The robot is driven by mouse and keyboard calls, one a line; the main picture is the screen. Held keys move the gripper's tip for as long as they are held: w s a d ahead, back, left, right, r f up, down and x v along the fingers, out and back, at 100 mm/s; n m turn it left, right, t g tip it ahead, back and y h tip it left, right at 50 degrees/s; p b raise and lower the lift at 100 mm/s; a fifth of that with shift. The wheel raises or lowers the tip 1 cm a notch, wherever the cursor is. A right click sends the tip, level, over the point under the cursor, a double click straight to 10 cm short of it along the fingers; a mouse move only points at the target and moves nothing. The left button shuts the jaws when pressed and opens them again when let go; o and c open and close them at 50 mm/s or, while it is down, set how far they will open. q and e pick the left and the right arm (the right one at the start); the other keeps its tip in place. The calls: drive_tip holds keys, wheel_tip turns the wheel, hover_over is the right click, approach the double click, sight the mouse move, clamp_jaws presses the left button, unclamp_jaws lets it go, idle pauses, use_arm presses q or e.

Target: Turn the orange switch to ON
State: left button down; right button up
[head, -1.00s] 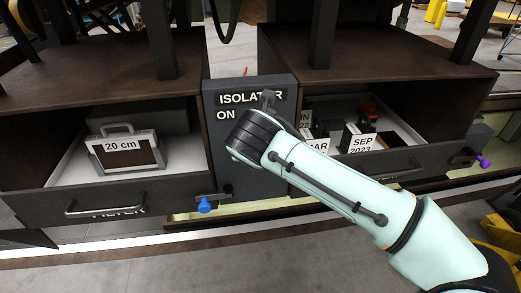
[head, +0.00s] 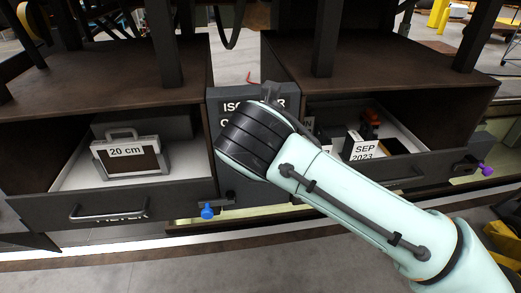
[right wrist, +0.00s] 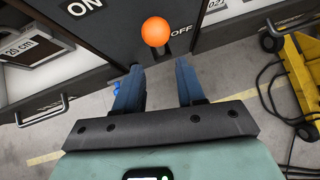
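The orange switch (right wrist: 155,31) shows as a round ball knob in the right wrist view. It stands in front of the dark isolator panel (right wrist: 128,36), just left of the OFF label and right of the ON label (right wrist: 84,5). My right gripper (right wrist: 159,68) is open and empty, its two blue-grey fingers apart. The knob appears beyond the fingertips, in line with the gap between them; contact is not visible. In the head view my right wrist covers much of the isolator panel (head: 228,92) and hides the knob. My left gripper is not in view.
Open drawers flank the panel: the left holds a case labelled 20 cm (head: 130,152), the right holds date cards (head: 364,150). A blue knob (head: 208,211) and a purple knob (head: 487,170) stick out at the front.

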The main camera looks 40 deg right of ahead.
drive_tip(key=v, duration=0.4)
drive_tip(key=shift+s+a+r+p, duration=0.1)
drive_tip(key=shift+a+r+p, duration=0.1)
drive_tip(key=shift+p, duration=0.1)
idle(0.3)
